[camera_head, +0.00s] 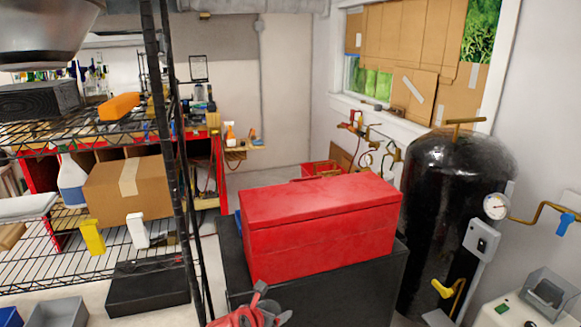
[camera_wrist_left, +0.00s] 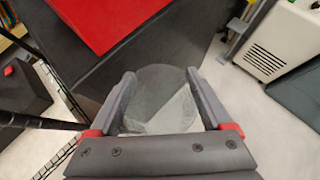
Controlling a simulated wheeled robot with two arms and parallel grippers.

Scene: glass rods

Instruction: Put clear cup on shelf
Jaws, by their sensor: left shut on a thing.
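My left gripper (camera_head: 274,303) shows at the bottom of the head view, in front of the dark cabinet. In the left wrist view its fingers (camera_wrist_left: 160,76) are closed around a clear cup (camera_wrist_left: 158,103), a see-through round shape between them. The cup cannot be made out in the head view. The black wire shelf (camera_head: 50,270) stands at the left of the head view, with several levels, to the left of the gripper. My right gripper is not in view.
A red toolbox (camera_head: 320,225) lies on the dark cabinet (camera_head: 235,265). The shelf holds a cardboard box (camera_head: 128,195), a spray bottle (camera_head: 72,182), an orange item (camera_head: 119,106) and a black box (camera_head: 148,285). The shelf's black post (camera_head: 178,170) rises between gripper and shelf. A black tank (camera_head: 445,210) stands right.

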